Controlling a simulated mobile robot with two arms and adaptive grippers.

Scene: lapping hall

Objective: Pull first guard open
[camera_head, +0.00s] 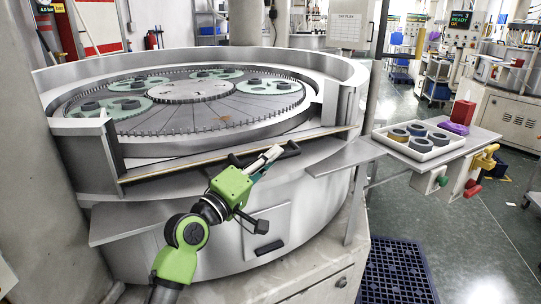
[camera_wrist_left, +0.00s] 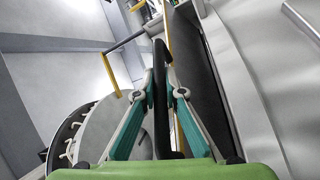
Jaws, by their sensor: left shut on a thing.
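The round lapping machine (camera_head: 75,165) stands in front of me, with a raised rim around its toothed plate. The first guard (camera_head: 215,160) appears to be the straight strip across the front gap of the rim, with a thin yellowish edge. A black bar handle (camera_head: 291,150) sits at its front, right of the middle. My left gripper (camera_head: 270,156) is shut on this handle. In the left wrist view the dark handle bar (camera_wrist_left: 160,75) runs between the two teal fingers (camera_wrist_left: 161,105). The gripper hides part of the handle. My right gripper is not in view.
A post (camera_head: 375,75) stands beside the machine. A blue floor grate (camera_head: 397,270) lies at the lower right.

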